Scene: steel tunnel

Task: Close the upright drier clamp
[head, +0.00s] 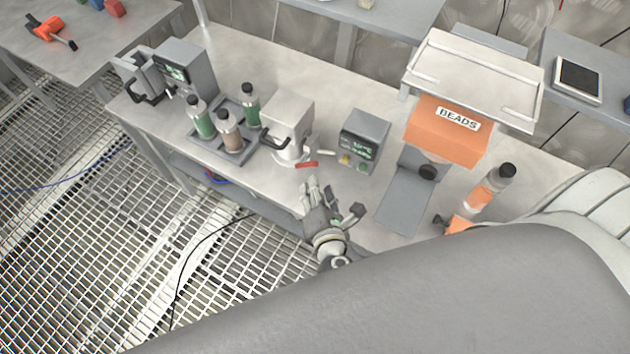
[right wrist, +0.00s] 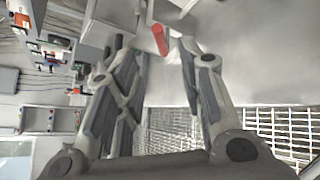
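The drier (head: 288,118) is a pale box unit with a round base and a dark handle, standing mid-bench in the head view. At its foot is a clamp with a red handle (head: 307,164). The handle sticks out sideways toward the bench's front; the rest of the clamp is too small to make out. My right gripper (head: 317,188) is just in front of the red handle, empty and apart from it. In the right wrist view its fingers (right wrist: 152,50) are spread, with the red handle (right wrist: 160,39) beyond and between the tips. My left gripper is not in view.
A grey box with a display (head: 364,140) stands right of the drier. A tray (head: 207,141) with several bottles is on the left. An orange BEADS bin (head: 447,137) and a bottle (head: 490,188) are on the right. The bench's front edge is under my right gripper.

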